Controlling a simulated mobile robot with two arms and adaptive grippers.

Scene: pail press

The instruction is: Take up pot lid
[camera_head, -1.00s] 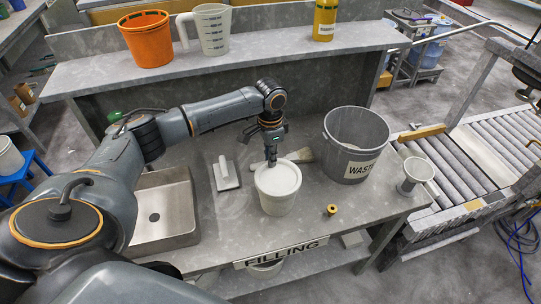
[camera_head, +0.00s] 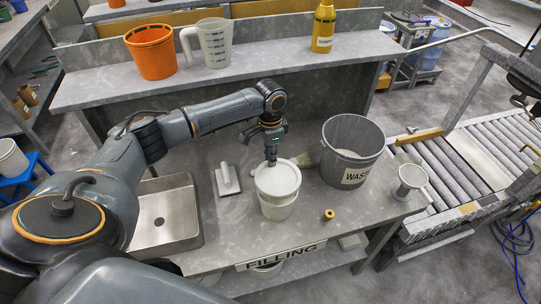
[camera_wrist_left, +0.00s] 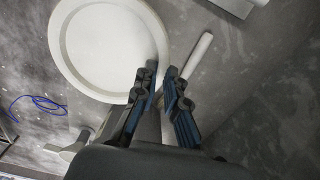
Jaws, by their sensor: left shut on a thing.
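The pot lid (camera_head: 278,177) is a round white disc with a raised rim, just above the white pail (camera_head: 277,211) on the bench. My left gripper (camera_head: 271,160) is shut on the lid's far edge. In the left wrist view the lid (camera_wrist_left: 103,45) fills the upper left, and the left gripper's fingertips (camera_wrist_left: 160,72) are at its edge. A thin gap seems to show between lid and pail. The lid hides the pail's opening. My right gripper is not in view.
A grey waste bucket (camera_head: 353,150) stands right of the pail.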

